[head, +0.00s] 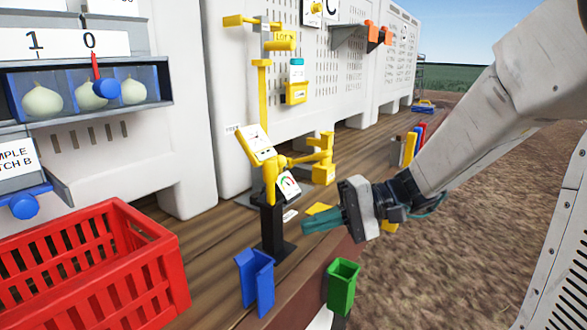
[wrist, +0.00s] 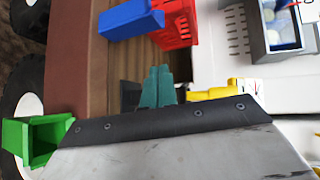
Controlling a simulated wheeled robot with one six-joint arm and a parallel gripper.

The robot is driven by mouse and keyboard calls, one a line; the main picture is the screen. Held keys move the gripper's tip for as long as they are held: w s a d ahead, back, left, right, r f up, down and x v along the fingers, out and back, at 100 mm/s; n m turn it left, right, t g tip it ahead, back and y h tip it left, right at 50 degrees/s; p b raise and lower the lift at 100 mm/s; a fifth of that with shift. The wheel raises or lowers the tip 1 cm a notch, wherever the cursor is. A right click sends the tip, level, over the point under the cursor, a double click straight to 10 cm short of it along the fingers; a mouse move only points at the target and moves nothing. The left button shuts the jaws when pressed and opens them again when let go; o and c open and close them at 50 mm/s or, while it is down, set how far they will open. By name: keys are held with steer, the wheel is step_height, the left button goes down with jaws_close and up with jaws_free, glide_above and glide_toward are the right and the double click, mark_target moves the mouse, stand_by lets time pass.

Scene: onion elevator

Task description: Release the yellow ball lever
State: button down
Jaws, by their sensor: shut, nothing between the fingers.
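A yellow lever mechanism (head: 270,178) stands on a black post at the edge of the wooden deck in the head view. A rounded yellow knob (head: 281,161) shows at its joint; I cannot tell for sure whether this is the lever's ball. My gripper (head: 308,226) is shut and empty, with its teal fingers pointing left. In the picture it sits right of the black post and below the yellow arm, apart from the knob. The wrist view shows the closed fingers (wrist: 157,84) and a yellow part (wrist: 222,92) to their right, partly hidden by my gripper body.
A red crate (head: 165,262) stands at the lower left. A blue holder (head: 257,282) and a green holder (head: 342,284) sit along the deck's front edge. Onions (head: 42,100) lie in blue compartments at upper left. Yellow wall fittings (head: 294,92) rise behind the post.

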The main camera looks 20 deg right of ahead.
steer(key=w+d+f+m+t, duration=0.1)
steer(key=w+d+m+t, duration=0.4)
steer(key=w+d+t, duration=0.6)
steer(key=w+d, duration=0.1)
steer(key=d, duration=0.2)
steer(key=shift+t, duration=0.4)
steer(key=x, duration=1.4)
steer(key=shift+s+r, duration=0.1)
steer(key=shift+r, duration=0.05)
